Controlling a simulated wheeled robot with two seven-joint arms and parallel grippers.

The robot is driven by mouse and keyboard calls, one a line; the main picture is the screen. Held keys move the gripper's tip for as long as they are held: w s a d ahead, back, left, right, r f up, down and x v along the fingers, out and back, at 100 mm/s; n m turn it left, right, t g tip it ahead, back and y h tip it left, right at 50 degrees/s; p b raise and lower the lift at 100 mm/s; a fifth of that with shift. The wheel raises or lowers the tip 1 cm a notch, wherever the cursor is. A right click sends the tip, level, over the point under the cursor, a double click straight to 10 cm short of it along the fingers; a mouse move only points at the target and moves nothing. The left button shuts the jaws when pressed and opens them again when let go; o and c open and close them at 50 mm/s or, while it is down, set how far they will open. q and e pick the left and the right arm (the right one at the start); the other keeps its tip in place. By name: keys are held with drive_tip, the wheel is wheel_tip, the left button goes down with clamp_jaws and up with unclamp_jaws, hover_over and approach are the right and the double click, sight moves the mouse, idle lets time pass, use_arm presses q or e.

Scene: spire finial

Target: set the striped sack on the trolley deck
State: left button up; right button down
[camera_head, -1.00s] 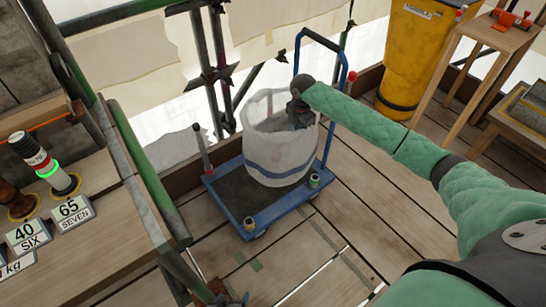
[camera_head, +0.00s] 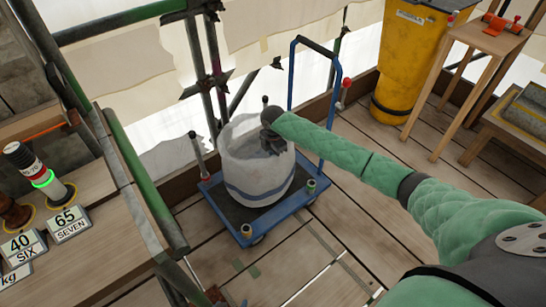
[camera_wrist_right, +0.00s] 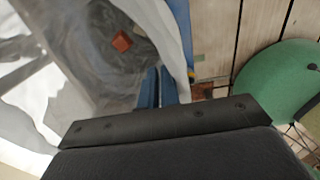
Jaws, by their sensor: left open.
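The striped sack (camera_head: 250,170) is white with a blue band and an open top. It stands upright over the dark deck of the blue trolley (camera_head: 228,208), its base appearing to rest there. My right gripper (camera_head: 271,140) is at the sack's right rim and appears shut on it; its fingertips are hidden.
The trolley has a tall blue handle (camera_head: 291,80) behind and short corner posts. A workbench with number plates (camera_head: 70,222) and green scaffold poles (camera_head: 140,175) stand left. A yellow bin (camera_head: 410,60) and wooden stands (camera_head: 490,40) are at right.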

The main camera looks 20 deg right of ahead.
use_arm(q)
drive_tip(key=shift+w+r, duration=0.15)
use_arm(e)
drive_tip(key=shift+f, duration=0.6)
use_arm(q)
drive_tip(key=shift+w+r, duration=0.1)
drive_tip(key=shift+r, duration=0.1)
use_arm(e)
drive_tip(key=c, duration=1.6)
unclamp_jaws()
wheel_tip(320, 180, up, 11)
use_arm(q)
drive_tip(key=shift+r, duration=0.15)
use_arm(e)
drive_tip(key=shift+r, duration=0.6)
drive_tip(key=shift+s+f, duration=0.1)
